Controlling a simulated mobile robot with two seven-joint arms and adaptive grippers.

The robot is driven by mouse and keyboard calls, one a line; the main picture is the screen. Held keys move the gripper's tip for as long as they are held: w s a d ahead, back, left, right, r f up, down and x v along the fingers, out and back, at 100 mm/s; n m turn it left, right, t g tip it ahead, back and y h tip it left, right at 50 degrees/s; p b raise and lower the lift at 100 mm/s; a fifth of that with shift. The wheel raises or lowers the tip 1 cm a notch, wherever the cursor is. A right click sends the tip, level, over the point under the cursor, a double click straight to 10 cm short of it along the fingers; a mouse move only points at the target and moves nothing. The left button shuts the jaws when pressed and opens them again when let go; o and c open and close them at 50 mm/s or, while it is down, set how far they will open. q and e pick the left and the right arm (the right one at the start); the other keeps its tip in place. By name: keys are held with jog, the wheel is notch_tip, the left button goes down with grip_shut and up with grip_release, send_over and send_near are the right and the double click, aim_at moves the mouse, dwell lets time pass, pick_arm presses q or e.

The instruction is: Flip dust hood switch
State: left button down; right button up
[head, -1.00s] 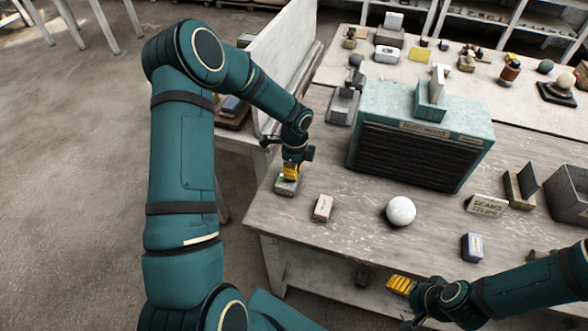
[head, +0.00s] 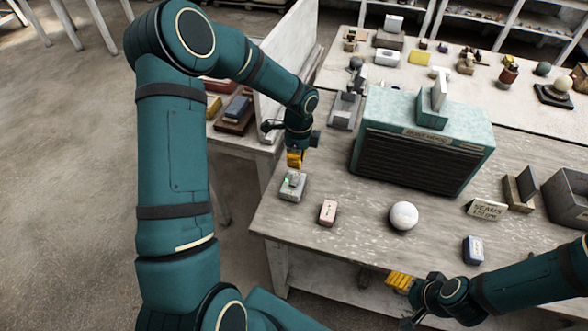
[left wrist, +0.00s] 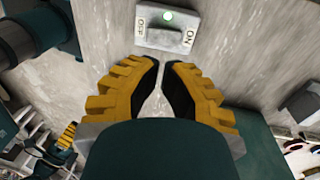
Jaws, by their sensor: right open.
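The dust hood is a teal box (head: 470,135) with a dark slatted front, standing on the table. A small grey switch box (head: 292,190) with a green spot on top lies near the table's left edge. It also shows in the left wrist view (left wrist: 165,38), with a label at each end, the right one reading "ON", and a bright green light. My left gripper (head: 295,163) is just above and behind the box, apart from it. Its fingertips (left wrist: 164,66) are nearly together with nothing between them. My right gripper (head: 399,282) is open and empty by the table's front edge.
A white sphere (head: 403,215), a small pinkish block (head: 328,212) and a blue-grey block (head: 474,249) sit on the front of the table. A lettered sign (head: 487,209) stands to the right. Clear tabletop lies between them.

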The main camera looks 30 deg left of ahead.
pick_arm(q)
notch_tip(320, 180, up, 6)
jog(key=shift+w+d, duration=0.25)
jog(key=shift+w, duration=0.1)
pick_arm(e)
jog(key=shift+d+r, duration=0.1)
jog(key=shift+d, duration=0.15)
